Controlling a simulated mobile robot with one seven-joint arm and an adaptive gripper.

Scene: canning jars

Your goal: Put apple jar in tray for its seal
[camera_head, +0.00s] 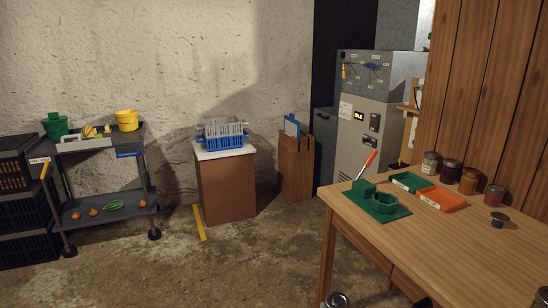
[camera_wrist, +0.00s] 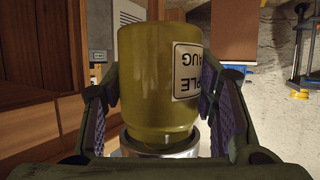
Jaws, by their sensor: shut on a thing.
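In the wrist view my gripper (camera_wrist: 158,82) is shut on a yellow-green apple jar (camera_wrist: 148,85), with one finger pad on each side. The jar's pale metal lid (camera_wrist: 190,146) is at the picture's lower edge. Its white label (camera_wrist: 186,70) is partly cut off; "PLE" and "AUG" show, upside down. In the head view a green tray (camera_head: 408,181) and an orange tray (camera_head: 441,200) lie side by side on the wooden table (camera_head: 470,235), with small label cards too small to read. My gripper is not clearly seen in the head view.
A green mat (camera_head: 392,214) with a green holder and block is left of the trays. Several jars, including a dark one (camera_head: 451,171) and a red one (camera_head: 494,195), line the table's back by the plank wall. A small dark item (camera_head: 499,220) stands nearer.

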